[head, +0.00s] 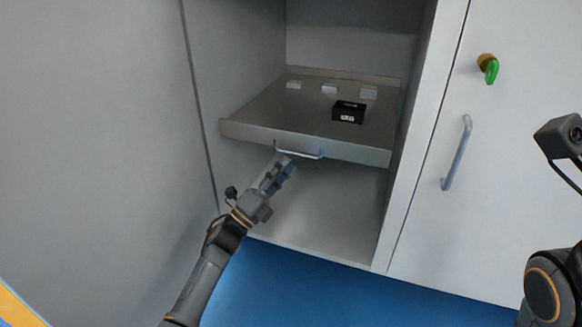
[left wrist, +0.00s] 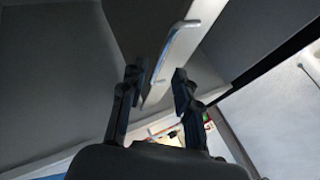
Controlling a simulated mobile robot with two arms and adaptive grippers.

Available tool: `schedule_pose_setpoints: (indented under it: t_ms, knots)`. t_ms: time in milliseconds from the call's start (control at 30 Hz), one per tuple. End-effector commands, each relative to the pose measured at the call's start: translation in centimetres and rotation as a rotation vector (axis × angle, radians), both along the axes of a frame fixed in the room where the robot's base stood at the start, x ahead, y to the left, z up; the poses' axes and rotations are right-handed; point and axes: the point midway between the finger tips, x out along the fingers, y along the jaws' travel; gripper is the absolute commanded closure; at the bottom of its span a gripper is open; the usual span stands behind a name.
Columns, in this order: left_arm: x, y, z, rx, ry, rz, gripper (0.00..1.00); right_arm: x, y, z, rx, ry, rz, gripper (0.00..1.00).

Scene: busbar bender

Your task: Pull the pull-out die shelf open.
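The pull-out die shelf (head: 300,117) is a grey metal tray inside the open cabinet bay, with a raised front lip. Its bar handle (head: 299,153) is on the front face. My left gripper (head: 283,165) is just below and in front of the handle. In the left wrist view the handle (left wrist: 175,48) runs up from between the two spread fingers of the left gripper (left wrist: 159,88). The fingers are open and I see no clear contact with the bar. My right gripper is not visible; only part of that arm shows at the right edge.
A black block (head: 348,112) and several small pale blocks sit on the shelf. The cabinet side wall is close on the left. The blue floor (head: 300,290) in front is clear.

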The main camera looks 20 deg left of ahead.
Motion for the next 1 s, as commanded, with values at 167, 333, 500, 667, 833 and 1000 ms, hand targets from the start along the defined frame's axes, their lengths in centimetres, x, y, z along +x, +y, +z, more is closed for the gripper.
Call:
schedule_pose_setpoints:
  t_ms: [167,333,500,667,833,1000]
  knots:
    - [1.7,-1.0,1.0,0.0,-0.002,-0.001,0.68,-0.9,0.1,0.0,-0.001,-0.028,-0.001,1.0]
    - [2.2,-1.3,1.5,-0.001,0.002,-0.001,0.68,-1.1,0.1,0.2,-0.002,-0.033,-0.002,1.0]
    - [2.3,-1.3,1.5,-0.001,0.002,-0.001,0.68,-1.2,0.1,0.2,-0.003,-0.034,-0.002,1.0]
    - [2.2,-1.3,1.5,-0.001,0.002,-0.001,0.86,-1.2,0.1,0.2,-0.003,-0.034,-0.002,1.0]
    - [2.3,-1.3,1.4,-0.001,0.004,0.0,1.0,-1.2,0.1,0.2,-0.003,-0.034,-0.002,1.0]
    - [2.3,-1.3,1.3,-0.002,0.007,0.001,1.0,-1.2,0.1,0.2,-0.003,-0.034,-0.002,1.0]
